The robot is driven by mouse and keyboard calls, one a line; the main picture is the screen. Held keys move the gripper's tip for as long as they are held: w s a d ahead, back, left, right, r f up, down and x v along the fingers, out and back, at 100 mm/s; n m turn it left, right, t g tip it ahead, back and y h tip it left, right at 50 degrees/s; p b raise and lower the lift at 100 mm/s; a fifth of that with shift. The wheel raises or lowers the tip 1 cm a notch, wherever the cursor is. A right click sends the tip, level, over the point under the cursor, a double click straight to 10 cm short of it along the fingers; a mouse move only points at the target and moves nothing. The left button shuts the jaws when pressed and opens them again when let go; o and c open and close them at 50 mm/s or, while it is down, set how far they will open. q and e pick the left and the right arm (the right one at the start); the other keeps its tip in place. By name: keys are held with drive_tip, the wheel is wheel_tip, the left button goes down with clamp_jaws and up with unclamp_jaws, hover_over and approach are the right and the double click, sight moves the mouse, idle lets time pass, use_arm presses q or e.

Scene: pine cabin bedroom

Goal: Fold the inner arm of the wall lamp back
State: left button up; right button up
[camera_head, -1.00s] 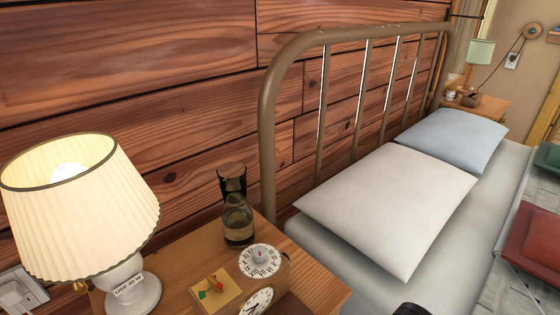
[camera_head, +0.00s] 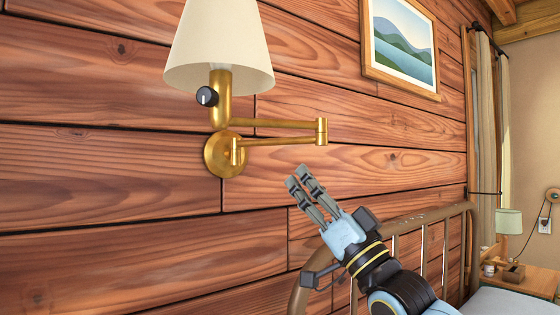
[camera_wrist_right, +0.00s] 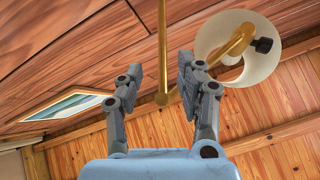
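The wall lamp has a cream shade (camera_head: 219,45), a round brass wall plate (camera_head: 221,165) and a two-part brass arm. The inner arm (camera_head: 280,141) runs from the plate right to the elbow joint (camera_head: 321,131). The outer arm (camera_head: 275,123) runs back left above it to the shade's stem. My right gripper (camera_head: 297,177) is open and empty, below the inner arm and apart from it. In the right wrist view, the inner arm (camera_wrist_right: 162,45) shows upright between the open fingers (camera_wrist_right: 160,65), with the shade (camera_wrist_right: 258,65) to the right. My left gripper is not in view.
The plank wall (camera_head: 90,180) is close behind the lamp. A metal bed frame (camera_head: 435,217) stands below and right, behind my right arm. A framed picture (camera_head: 403,45) hangs at upper right. A small lamp (camera_head: 508,222) stands on a far nightstand (camera_head: 530,278).

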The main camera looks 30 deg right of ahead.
sight(279, 141)
drive_tip(key=shift+y, duration=0.3)
drive_tip(key=p+x, duration=0.1)
drive_tip(key=x, duration=0.2)
drive_tip(key=p+x, duration=0.1)
drive_tip(key=x, duration=0.3)
drive_tip(key=p+x, duration=0.1)
drive_tip(key=x, duration=0.3)
drive_tip(key=shift+s+d+r, duration=0.1)
drive_tip(key=shift+s+r, duration=0.15)
drive_tip(key=shift+r, duration=0.05)
drive_tip(key=shift+c, duration=0.2)
clamp_jaws()
